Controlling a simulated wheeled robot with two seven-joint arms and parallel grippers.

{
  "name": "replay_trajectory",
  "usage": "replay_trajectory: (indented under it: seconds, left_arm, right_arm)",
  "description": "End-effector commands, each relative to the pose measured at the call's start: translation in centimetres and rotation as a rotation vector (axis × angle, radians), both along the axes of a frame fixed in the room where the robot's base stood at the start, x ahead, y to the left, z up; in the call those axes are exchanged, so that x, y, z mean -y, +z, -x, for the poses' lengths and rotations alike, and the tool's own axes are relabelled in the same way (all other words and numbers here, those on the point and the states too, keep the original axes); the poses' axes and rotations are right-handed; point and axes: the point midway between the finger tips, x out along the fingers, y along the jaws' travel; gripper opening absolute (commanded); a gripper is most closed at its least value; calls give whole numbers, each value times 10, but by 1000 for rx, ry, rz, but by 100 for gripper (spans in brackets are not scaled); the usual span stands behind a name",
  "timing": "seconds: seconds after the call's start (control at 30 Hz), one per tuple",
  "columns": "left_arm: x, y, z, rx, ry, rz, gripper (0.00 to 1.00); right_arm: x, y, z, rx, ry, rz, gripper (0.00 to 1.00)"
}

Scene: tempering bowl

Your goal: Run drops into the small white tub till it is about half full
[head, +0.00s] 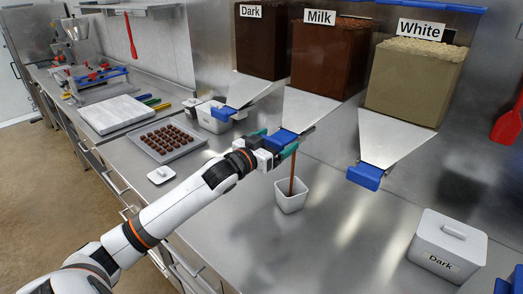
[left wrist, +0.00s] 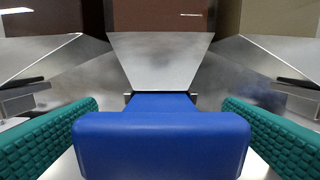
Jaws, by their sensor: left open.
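The small white tub (head: 290,204) stands on the steel counter below the Milk chute (head: 311,109) in the head view. A brown stream of drops (head: 292,172) runs down from the chute mouth into it. The fill level inside cannot be made out. My left gripper (head: 273,142) is at the blue gate (head: 283,137) of the Milk chute. In the left wrist view its green-padded fingers stand open on both sides of the blue gate (left wrist: 160,145), with gaps between. The Milk hopper (head: 325,60) above holds brown drops. My right gripper is not in view.
The Dark hopper (head: 261,42) and White hopper (head: 416,84) flank Milk, with blue chute gates. A lidded Dark tub (head: 447,246) stands at right. A tray of chocolates (head: 167,143) and a small white lid (head: 162,175) lie at left. The counter's front middle is clear.

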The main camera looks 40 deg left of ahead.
Motion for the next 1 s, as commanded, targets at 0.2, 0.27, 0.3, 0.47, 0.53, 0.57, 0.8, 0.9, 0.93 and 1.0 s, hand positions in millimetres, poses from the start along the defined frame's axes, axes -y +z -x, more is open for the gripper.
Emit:
replay_trajectory:
  seconds: [0.2,0.27,0.3,0.47,0.53,0.57,0.8,0.9,0.93,1.0]
  left_arm:
    - [-3,-6,41,-4,-2,-1,91]
    - [-3,-5,53,-5,-3,-4,91]
    - [-4,-5,61,-4,-2,-2,91]
    - [-6,-4,86,-3,-2,-1,91]
    - [-7,-3,94,-3,-1,0,91]
    - [-7,-3,97,-2,-1,0,91]
    - [-8,-1,109,-1,-2,0,91]
    - [-8,0,109,0,-1,0,91]
    - [-8,0,109,0,-1,-1,91]
    - [-8,0,109,0,-1,0,91]
  right_arm:
    - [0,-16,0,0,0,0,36]
    - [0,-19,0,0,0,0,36]
    - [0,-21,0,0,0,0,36]
    - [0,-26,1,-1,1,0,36]
    - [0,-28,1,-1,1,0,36]
    - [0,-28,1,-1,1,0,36]
    - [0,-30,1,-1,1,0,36]
    - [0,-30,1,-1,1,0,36]
    - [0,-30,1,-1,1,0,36]
    - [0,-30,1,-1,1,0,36]
